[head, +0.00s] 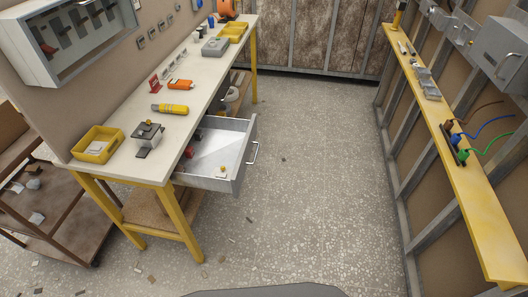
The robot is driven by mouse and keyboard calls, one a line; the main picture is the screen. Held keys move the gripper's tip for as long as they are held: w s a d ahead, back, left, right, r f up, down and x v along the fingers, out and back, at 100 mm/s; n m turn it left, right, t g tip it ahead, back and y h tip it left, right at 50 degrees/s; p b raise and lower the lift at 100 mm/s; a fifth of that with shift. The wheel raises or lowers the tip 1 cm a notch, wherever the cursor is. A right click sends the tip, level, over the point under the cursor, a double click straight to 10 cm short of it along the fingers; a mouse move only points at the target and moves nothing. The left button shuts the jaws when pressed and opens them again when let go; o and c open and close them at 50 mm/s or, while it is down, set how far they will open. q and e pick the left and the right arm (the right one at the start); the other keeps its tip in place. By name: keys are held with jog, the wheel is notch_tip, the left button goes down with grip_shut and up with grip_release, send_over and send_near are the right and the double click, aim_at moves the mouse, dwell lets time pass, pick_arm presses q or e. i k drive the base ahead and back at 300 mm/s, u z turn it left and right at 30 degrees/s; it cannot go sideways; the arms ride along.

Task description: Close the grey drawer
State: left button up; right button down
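The grey drawer (238,158) is pulled well out from under the workbench, towards the right. Its front panel carries a bar handle (254,153) on the outside. A small yellowish item (222,172) lies inside near the front, and some red and dark items (190,147) lie further in. The inner end of the drawer is hidden under the bench top. Neither of my grippers shows in the head view.
The white-topped workbench (130,173) with yellow legs holds yellow trays, a grey device and tools. A brown cart (60,222) stands at left. A yellow shelf (478,215) runs along the right wall. The speckled floor (320,160) between is clear apart from small scraps.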

aim_at(229, 143)
jog(key=u, duration=0.45)
jog(key=i, duration=1.2)
jog(key=z, duration=0.45)
